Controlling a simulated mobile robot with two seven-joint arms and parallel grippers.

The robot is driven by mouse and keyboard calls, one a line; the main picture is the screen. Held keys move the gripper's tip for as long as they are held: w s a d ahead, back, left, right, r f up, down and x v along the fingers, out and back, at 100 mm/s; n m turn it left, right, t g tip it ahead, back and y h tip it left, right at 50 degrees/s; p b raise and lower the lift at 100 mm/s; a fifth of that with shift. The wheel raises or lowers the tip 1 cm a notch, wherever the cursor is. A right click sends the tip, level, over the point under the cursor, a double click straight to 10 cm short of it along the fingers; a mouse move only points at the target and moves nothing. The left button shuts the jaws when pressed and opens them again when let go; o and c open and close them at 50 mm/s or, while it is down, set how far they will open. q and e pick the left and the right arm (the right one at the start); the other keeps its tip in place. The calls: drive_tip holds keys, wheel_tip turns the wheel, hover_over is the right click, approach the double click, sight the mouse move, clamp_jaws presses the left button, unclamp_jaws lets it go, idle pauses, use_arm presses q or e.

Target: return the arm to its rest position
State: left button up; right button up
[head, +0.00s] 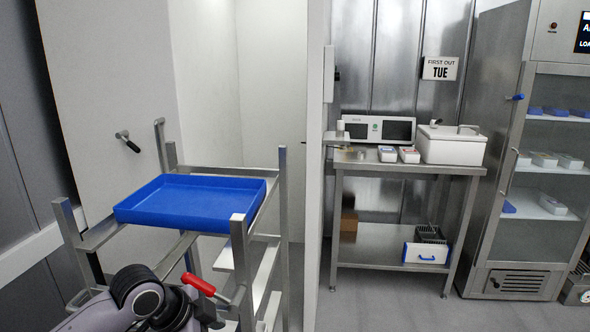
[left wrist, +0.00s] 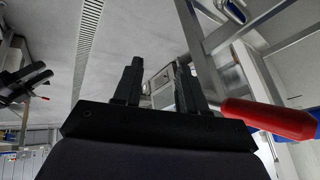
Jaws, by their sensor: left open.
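My left arm comes in at the bottom left of the head view, with its black wrist beside the steel rack. In the left wrist view my left gripper (left wrist: 158,66) is open, its two black fingers apart with nothing between them. A red handle (head: 198,284) sticks out close to that wrist in the head view. It also shows in the left wrist view (left wrist: 268,118), to the right of the fingers and outside them.
A blue tray (head: 190,204) lies on top of the steel rack (head: 240,262), close to my left arm. A steel table (head: 405,168) with a white box (head: 452,146) stands further back. A glass-door cabinet (head: 540,180) is at the right. Grey floor (head: 385,300) is clear in front of the table.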

use_arm(q)
drive_tip(key=s+d+f+n+t+h, duration=0.1)
drive_tip(key=s+d+f+n+t, duration=0.2)
drive_tip(key=f, duration=0.5)
drive_tip(key=s+a+f+n+t+y, duration=0.1)
drive_tip(key=s+a+f+n, duration=0.3)
drive_tip(key=s, duration=0.5)
drive_tip(key=s+a+f+n+t+y, duration=0.2)
drive_tip(key=s+a+f+n, duration=0.2)
drive_tip(key=s, duration=0.5)
wheel_tip(320, 180, down, 3)
drive_tip(key=shift+s+a+r+n+y, duration=0.2)
drive_tip(key=shift+s+a+n+y, duration=0.15)
drive_tip(key=shift+n, duration=0.55)
